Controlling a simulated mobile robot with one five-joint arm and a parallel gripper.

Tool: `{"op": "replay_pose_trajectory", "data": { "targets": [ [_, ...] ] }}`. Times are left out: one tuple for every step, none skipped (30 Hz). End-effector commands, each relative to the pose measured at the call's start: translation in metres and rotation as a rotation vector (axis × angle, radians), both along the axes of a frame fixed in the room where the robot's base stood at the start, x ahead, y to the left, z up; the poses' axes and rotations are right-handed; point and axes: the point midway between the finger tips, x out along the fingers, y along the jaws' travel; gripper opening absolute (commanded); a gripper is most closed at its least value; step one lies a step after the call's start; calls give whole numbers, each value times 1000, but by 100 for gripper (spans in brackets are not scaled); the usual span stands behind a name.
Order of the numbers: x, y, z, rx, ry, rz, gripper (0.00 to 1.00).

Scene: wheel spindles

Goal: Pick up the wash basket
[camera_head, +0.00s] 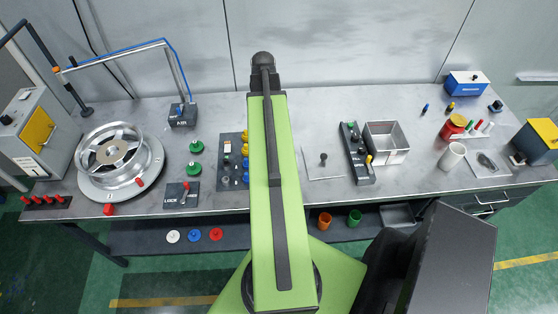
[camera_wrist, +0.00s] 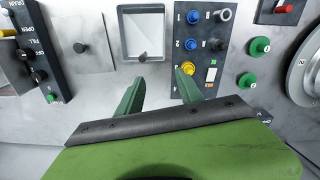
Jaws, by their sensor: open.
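A shallow square light-grey tray (camera_wrist: 126,36) with a dark-framed rim, probably the wash basket, lies on the bench in the wrist view. A small dark peg shows at its near edge. My arm hides that spot in the head view. My gripper (camera_wrist: 159,77) is open and empty, its two green fingers apart. The fingertips show just below the tray in the wrist view, the left one under its near edge and the right one over the edge of a button panel. The height above the bench is hard to tell. The fingers are hidden in the head view.
A numbered panel (camera_head: 230,165) stands beside the tray. A flat plate with a knob (camera_head: 310,168), a dark control panel (camera_head: 354,158) and an open metal tank (camera_head: 400,156) stand to the right. A wheel on a stand (camera_head: 120,158) and green knobs (camera_head: 195,169) stand left.

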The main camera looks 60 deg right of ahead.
Motion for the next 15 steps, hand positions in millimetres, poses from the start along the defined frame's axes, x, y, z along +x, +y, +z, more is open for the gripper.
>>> {"op": "replay_pose_trajectory", "data": {
  "targets": [
    [-16, -15, 9, 1, -1, -29, 43],
    [-23, -20, 10, 1, -1, -41, 43],
    [-30, -26, 10, 1, -1, -52, 43],
    [-34, -28, 11, 1, 0, -58, 43],
    [-36, -30, 10, 1, 0, -61, 43],
    [-38, -31, 10, 1, 0, -64, 43],
    [-38, -31, 10, 1, 0, -64, 43],
    [-38, -31, 9, 1, 0, -64, 43],
    [-38, -31, 7, 1, 0, -63, 43],
    [-37, -31, 5, 0, 0, -63, 43],
    [-37, -31, 2, 0, 0, -63, 43],
    [-37, -30, -3, 0, 0, -63, 43],
    [-37, -30, -8, 0, 0, -63, 43],
    [-37, -30, -13, 0, 0, -62, 43],
    [-37, -30, -21, 0, 0, -62, 43]
  ]
}}
